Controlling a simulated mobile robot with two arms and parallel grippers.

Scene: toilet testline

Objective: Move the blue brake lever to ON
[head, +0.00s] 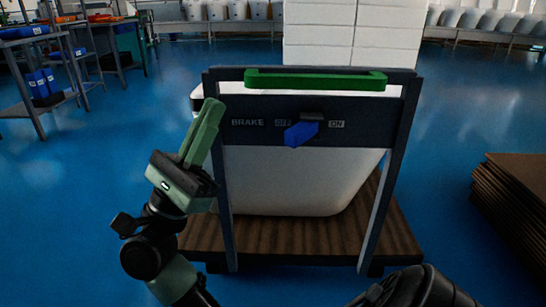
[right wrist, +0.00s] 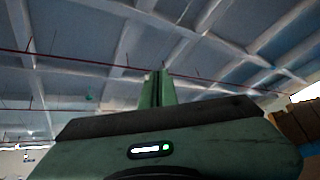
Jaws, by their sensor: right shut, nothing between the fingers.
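The blue brake lever (head: 301,134) sits on the dark front panel (head: 365,112) of a cart. It lies below and between the OFF and ON labels, its handle angled toward the left, OFF side and partly covering that label. The ON label (head: 336,124) shows clear to its right.
A green handle bar (head: 315,80) runs across the cart's top, above the lever. The cart carries a large white item (head: 290,185) on a brown deck (head: 300,236). Stacked brown sheets (head: 515,200) stand at right. Shelving (head: 40,75) stands back left. Blue floor is open around the cart.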

